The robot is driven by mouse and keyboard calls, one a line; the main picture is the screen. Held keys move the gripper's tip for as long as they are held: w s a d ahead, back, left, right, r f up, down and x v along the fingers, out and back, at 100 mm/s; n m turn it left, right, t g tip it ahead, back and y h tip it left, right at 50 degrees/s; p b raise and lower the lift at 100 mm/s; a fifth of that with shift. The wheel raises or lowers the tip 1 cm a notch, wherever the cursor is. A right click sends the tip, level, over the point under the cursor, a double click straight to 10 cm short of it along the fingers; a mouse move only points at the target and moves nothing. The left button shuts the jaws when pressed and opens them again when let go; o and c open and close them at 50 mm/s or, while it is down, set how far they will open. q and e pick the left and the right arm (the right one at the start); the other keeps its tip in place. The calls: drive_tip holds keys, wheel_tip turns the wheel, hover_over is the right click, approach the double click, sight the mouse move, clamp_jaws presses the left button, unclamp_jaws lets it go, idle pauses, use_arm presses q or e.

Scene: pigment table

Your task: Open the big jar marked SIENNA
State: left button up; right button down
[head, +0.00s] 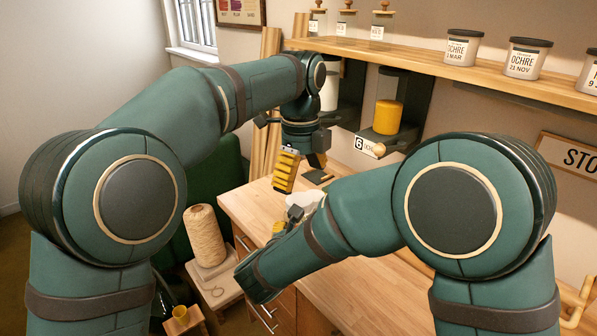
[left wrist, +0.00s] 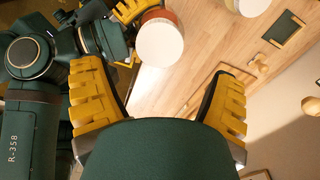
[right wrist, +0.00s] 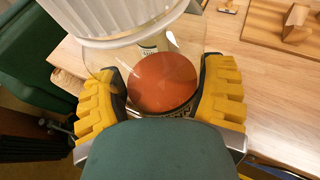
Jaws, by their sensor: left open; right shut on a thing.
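The big jar (right wrist: 162,82) is clear glass with orange-brown pigment inside and a white ribbed lid (right wrist: 110,15) at its top. Its label is too hidden to read. My right gripper (right wrist: 163,90) is shut around the jar's sides. In the left wrist view the white lid (left wrist: 160,42) shows close by, above a reddish band, with yellow fingers of the right gripper beside it. In the head view the lid (head: 302,199) shows partly behind my right forearm. My left gripper (head: 300,172) is open and empty above the jar; its spread fingers (left wrist: 158,85) also show in the left wrist view.
A wooden counter (head: 375,290) lies under the arms, largely clear at right. A dispenser with yellow pigment (head: 388,118) hangs behind. A shelf (head: 480,78) carries ochre tins (head: 463,47). A twine spool (head: 206,236) stands on a stool at left. A wooden block (right wrist: 295,22) lies on the counter.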

sight(296, 199)
use_arm(q)
drive_tip(key=shift+w+a+r+m, duration=0.15)
drive_tip(key=shift+a+r+m, duration=0.25)
drive_tip(key=shift+r+m, duration=0.35)
drive_tip(key=shift+a+r+m, duration=0.1)
drive_tip(key=shift+m, duration=0.35)
drive_tip(key=shift+s+f, duration=0.2)
drive_tip(key=shift+f, duration=3.65)
drive_tip(key=c, duration=1.3)
drive_tip(key=shift+n, duration=1.6)
